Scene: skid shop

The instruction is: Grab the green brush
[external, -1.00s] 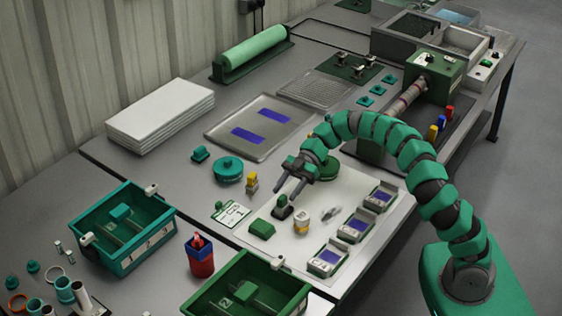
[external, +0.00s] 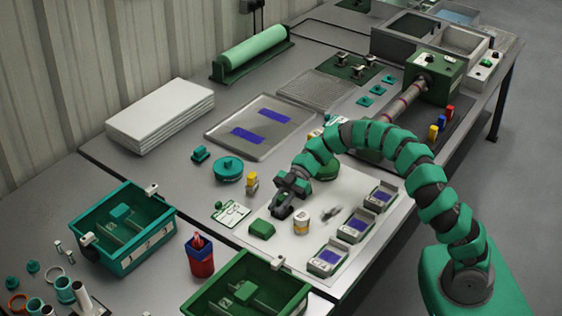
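My gripper (external: 282,211) is low over the white sheet (external: 345,187), with its fingers pointing down at a small dark, knobbed item. The fingers now largely cover that item, and I cannot tell whether they touch it or are closed on it. A green block (external: 262,230) lies on the sheet just in front and to the left of the fingertips, apart from them. No bristles can be made out at this size, so I cannot tell which of these is the green brush.
A teal bin (external: 122,262) and a green bin (external: 215,300) stand nearer. A round teal lid (external: 228,169) and a red-and-blue container (external: 201,258) are also close.

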